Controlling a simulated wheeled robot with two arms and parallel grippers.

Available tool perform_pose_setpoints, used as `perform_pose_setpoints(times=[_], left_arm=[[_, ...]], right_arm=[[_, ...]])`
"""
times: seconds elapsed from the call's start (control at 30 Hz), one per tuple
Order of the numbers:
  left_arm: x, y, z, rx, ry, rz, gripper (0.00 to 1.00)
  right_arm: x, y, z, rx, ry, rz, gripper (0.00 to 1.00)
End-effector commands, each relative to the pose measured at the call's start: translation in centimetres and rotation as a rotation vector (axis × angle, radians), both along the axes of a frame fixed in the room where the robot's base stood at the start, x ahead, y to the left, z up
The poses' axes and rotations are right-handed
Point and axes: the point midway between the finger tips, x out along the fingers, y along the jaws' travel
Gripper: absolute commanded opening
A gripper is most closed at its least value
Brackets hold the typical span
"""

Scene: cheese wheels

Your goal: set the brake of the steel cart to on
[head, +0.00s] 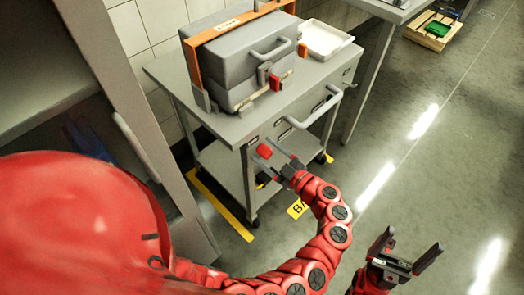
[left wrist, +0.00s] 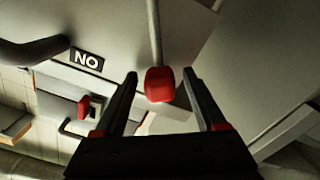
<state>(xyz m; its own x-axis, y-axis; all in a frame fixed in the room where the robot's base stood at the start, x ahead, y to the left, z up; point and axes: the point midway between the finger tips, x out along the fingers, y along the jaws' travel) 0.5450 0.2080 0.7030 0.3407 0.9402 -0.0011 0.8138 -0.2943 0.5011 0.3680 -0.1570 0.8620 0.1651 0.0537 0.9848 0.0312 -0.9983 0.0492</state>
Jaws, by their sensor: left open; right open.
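The grey steel cart (head: 165,73) stands by the tiled wall, with a case on its top. In the left wrist view the red knob (left wrist: 159,84) sits on a thin grey rod, between the fingers and apart from both. A black label reading "NO" (left wrist: 87,61) in this view, possibly "ON" upside down, lies left of the rod. My left gripper (head: 266,152) is open around the knob. My right gripper (head: 413,243) is open and empty, over the floor.
A grey case (head: 235,60) with an orange strap and a white tray (head: 325,38) stand on the cart. A grey cabinet is at left. A pallet (head: 433,30) with a green item lies far right. The floor at right is clear.

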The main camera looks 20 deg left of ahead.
Motion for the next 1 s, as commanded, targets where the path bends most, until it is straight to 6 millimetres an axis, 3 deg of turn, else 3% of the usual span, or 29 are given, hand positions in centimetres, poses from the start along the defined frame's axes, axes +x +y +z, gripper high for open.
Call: perform_pose_setpoints(times=[0.17, 0.53, 1.0], left_arm=[[0.0, -0.01, 0.01, 0.0, 0.0, 0.0, 0.69], [0.0, -0.02, 0.02, 0.0, 0.0, -0.001, 0.02], [0.01, -0.04, 0.02, 0.0, 0.0, -0.001, 0.0]], right_arm=[[0.0, 0.0, 0.01, 0.0, 0.0, 0.0, 0.93], [0.0, 0.0, 0.01, 0.0, 0.0, 0.0, 0.93], [0.0, 0.0, 0.01, 0.0, 0.0, 0.0, 0.93]])
